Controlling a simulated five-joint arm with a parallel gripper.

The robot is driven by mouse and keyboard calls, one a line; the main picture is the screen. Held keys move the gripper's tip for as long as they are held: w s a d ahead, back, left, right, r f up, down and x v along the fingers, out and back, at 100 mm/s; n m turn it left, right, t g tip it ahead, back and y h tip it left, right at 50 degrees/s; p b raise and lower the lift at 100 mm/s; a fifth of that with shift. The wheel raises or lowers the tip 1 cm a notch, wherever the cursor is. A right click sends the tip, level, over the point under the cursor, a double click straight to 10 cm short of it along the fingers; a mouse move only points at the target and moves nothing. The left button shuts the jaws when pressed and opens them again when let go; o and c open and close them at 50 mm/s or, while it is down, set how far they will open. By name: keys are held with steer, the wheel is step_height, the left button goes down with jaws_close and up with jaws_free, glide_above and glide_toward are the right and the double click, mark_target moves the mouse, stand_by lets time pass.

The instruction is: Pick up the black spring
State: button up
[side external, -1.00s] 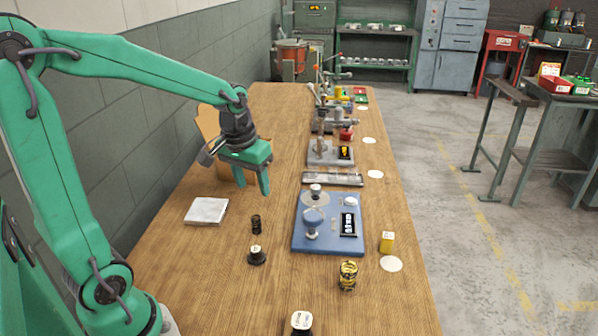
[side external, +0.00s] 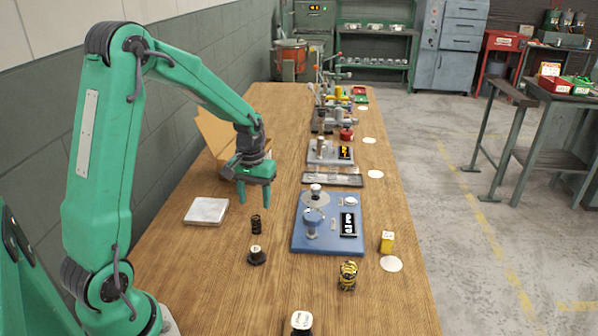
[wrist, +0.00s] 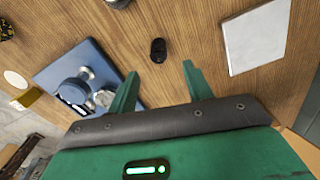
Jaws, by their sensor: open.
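The black spring (side external: 256,224) stands upright on the wooden bench, between a pale square tile and the blue coiler base. In the wrist view the black spring (wrist: 158,50) shows from above, beyond the fingertips and roughly centred between them. My gripper (side external: 255,199) is open and empty, above the bench and behind the spring in the side view. In the wrist view my gripper's two green fingers (wrist: 160,68) are spread apart. Nothing is between them, and they do not touch the spring.
The pale tile (side external: 206,211) lies left of the spring. The blue coiler base (side external: 328,240) is to its right. A black knob-like piece (side external: 256,255) stands in front. A yellow-and-black coil (side external: 347,276) and a yellow block (side external: 387,242) are farther right. A cardboard box (side external: 214,132) stands behind the gripper.

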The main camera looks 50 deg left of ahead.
mark_target(256, 218)
steer(key=shift+f, duration=1.1)
steer(key=f, duration=0.3)
steer(key=shift+s+d+f, duration=0.2)
steer(key=shift+f, duration=0.85)
steer(key=c, duration=1.1)
